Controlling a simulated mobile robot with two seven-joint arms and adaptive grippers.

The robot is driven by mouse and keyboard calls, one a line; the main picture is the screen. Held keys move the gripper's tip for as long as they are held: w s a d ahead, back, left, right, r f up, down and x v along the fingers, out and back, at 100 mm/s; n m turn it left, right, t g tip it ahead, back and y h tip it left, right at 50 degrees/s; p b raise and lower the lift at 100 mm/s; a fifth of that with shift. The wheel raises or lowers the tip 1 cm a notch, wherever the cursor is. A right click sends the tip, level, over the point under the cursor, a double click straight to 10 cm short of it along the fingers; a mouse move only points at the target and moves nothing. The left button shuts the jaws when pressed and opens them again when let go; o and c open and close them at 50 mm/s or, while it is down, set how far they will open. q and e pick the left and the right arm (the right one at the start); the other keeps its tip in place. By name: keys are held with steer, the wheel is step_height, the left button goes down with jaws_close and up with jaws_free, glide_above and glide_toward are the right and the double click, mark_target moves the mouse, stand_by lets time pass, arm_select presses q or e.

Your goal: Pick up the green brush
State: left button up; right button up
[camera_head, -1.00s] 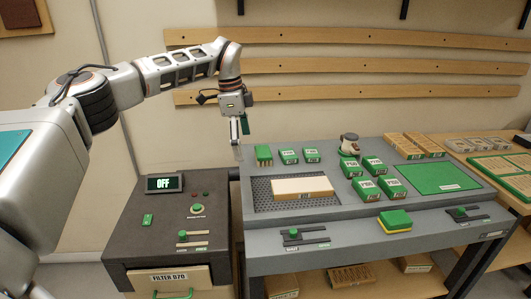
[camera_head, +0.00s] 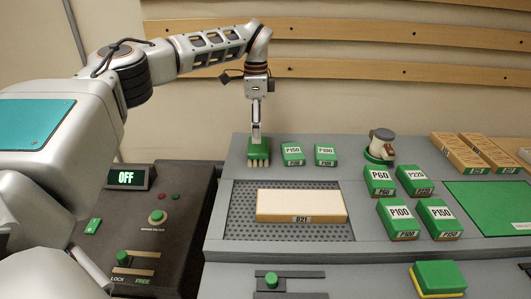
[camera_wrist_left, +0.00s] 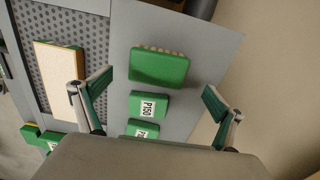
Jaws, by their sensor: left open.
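The green brush (camera_head: 258,150), with pale bristles along its lower edge, sits at the back left of the grey bench top. My left gripper (camera_head: 256,130) points down right over it in the head view and hides part of its top. In the left wrist view the green brush (camera_wrist_left: 159,67) lies between and beyond the two fingers of my left gripper (camera_wrist_left: 152,92). The fingers are wide apart and hold nothing. I cannot tell whether a finger touches the brush. My right gripper is in neither view.
Green P150 (camera_head: 293,154) and P100 (camera_head: 326,155) blocks stand just right of the brush. A wooden block (camera_head: 300,205) lies on the perforated panel in front. More green blocks (camera_head: 398,218) and a knob-like tool (camera_head: 380,146) are farther right. A dark control box (camera_head: 145,225) stands left.

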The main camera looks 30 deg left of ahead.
mark_target(258, 147)
arm_select(q)
step_height(258, 147, down, 2)
steer(key=shift+s+f, duration=0.15)
steer(key=shift+f, duration=0.05)
steer(key=f+b, duration=0.1)
steer(key=f, duration=0.4)
steer(key=shift+d, duration=0.2)
steer(key=shift+c, duration=0.7)
steer(key=c, duration=1.2)
